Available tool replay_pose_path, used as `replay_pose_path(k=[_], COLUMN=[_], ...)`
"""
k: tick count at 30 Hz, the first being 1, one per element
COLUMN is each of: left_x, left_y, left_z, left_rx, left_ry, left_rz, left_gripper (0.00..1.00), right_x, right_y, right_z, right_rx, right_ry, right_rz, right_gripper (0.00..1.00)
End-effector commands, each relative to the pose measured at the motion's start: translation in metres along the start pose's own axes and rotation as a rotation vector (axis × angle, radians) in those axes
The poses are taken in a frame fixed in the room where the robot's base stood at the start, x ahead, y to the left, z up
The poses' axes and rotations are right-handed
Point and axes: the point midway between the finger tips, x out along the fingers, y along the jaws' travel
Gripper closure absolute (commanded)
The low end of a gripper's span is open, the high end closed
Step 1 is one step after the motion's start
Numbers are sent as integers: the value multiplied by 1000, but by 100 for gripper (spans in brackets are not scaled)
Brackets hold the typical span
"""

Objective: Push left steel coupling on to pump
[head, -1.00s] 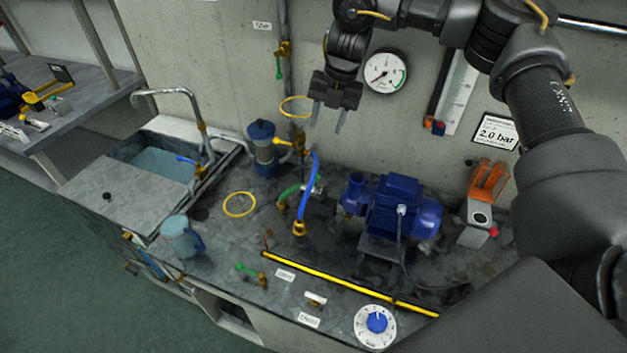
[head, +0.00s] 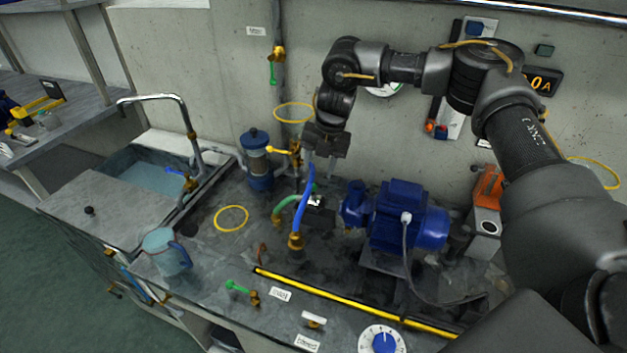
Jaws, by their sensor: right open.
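The blue pump (head: 400,216) stands on the bench right of centre, its round inlet end (head: 354,204) facing left. A small grey metal piece, apparently the left steel coupling (head: 316,202), lies left of that end beside the hoses. I cannot tell whether it touches the pump. My right gripper (head: 320,168) is open and empty, pointing down above and slightly behind this piece, apart from it. My left gripper is not in view.
A blue-capped filter (head: 257,160) is to the left. A yellow bar (head: 340,299) runs along the front. A yellow ring (head: 231,218) lies on open bench at left.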

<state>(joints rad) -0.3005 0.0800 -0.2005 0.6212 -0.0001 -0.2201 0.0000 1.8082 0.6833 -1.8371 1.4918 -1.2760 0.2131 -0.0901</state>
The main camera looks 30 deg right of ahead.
Motion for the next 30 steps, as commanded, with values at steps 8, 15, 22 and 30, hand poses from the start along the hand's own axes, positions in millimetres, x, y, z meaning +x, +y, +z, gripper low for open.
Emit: replay_pose_path(k=[8, 15, 22, 30], left_x=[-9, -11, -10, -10], left_y=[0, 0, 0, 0], left_z=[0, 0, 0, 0], left_rx=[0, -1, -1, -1], left_ry=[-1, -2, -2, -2], left_rz=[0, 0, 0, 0], left_gripper=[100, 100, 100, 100], right_x=[44, 57, 58, 58], right_y=[0, 0, 1, 1], right_z=[0, 0, 0, 0], right_rx=[0, 0, -1, -1], right_ry=[2, 0, 0, 0], right_rz=[-2, 0, 0, 0], right_gripper=[55, 55, 55, 90])
